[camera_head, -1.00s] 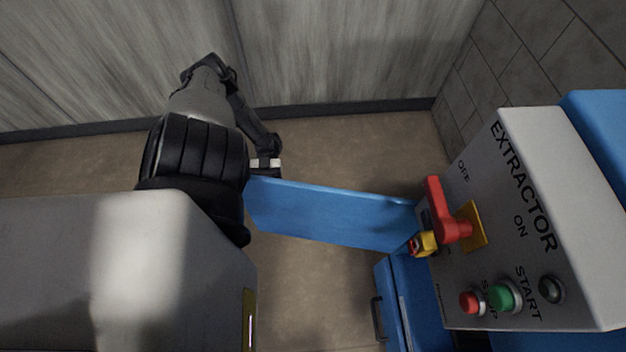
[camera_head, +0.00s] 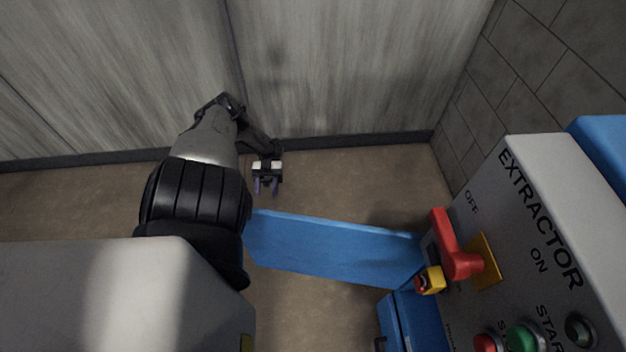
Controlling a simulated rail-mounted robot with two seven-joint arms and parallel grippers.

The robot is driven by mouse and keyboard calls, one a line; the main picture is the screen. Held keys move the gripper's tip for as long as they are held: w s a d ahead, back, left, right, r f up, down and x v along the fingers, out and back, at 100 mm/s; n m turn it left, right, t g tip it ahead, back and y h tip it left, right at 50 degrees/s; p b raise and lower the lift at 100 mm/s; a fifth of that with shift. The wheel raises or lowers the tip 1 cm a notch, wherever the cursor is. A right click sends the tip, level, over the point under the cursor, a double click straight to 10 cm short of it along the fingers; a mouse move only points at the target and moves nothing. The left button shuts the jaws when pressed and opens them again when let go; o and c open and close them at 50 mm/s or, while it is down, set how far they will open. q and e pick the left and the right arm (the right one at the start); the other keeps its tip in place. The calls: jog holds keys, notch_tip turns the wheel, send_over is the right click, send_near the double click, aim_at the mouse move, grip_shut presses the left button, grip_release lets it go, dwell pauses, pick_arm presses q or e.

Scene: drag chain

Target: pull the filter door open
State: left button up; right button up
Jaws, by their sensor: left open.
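The blue filter door (camera_head: 335,249) stands swung out from the extractor cabinet, its free edge toward the left and its other end by the cabinet's left side. My left gripper (camera_head: 266,188) is open and empty. Its fingers show beyond the door's far side, near the free edge, with floor visible between them and the door. My left arm comes in from the left and passes beside the door's free end. My right gripper is not in view.
The extractor's grey control panel (camera_head: 545,230) carries a red rotary handle (camera_head: 455,250), a yellow piece (camera_head: 430,280) and push buttons. A wall (camera_head: 340,70) closes off the back. Bare floor (camera_head: 350,185) lies between door and wall.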

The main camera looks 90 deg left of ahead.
pick_arm(q)
jog(key=a+b, duration=0.1)
jog(key=a, duration=0.1)
jog(key=shift+w+a+b, duration=0.1)
jog(key=shift+a+b, duration=0.2)
jog(key=shift+b, duration=0.1)
dwell(0.4)
